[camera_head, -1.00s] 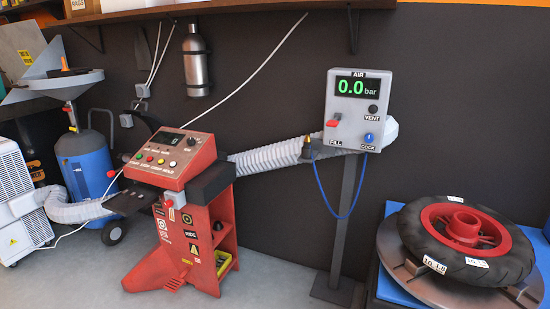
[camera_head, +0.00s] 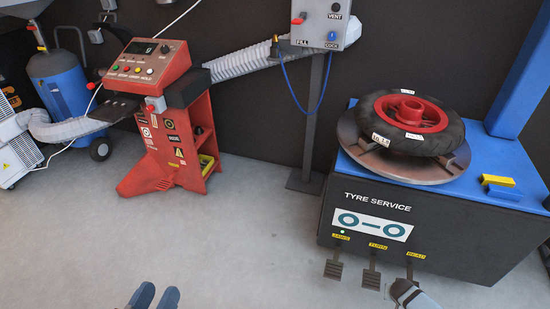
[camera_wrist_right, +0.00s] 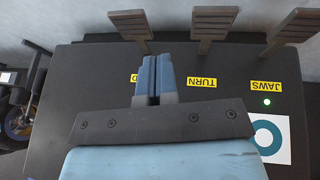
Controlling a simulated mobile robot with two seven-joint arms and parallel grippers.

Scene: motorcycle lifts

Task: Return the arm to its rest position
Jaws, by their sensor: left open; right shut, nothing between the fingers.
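My left gripper (camera_head: 155,298) shows at the bottom edge of the head view. Its two blue fingertips are apart with only floor between them, and the rest of it is out of frame. My right gripper (camera_wrist_right: 156,78) shows in the right wrist view, with its blue fingers together and nothing between them. It is in front of the dark panel of the tyre machine (camera_head: 430,235), near its pedals, and covers part of one yellow label. I cannot tell whether the fingertips touch the panel.
The tyre machine carries a tyre with a red rim (camera_head: 412,122). Its pedals (camera_head: 334,268) stick out at floor level and also show in the right wrist view (camera_wrist_right: 213,24). A red balancer (camera_head: 170,125) stands at left. The grey floor (camera_head: 240,230) between them is clear.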

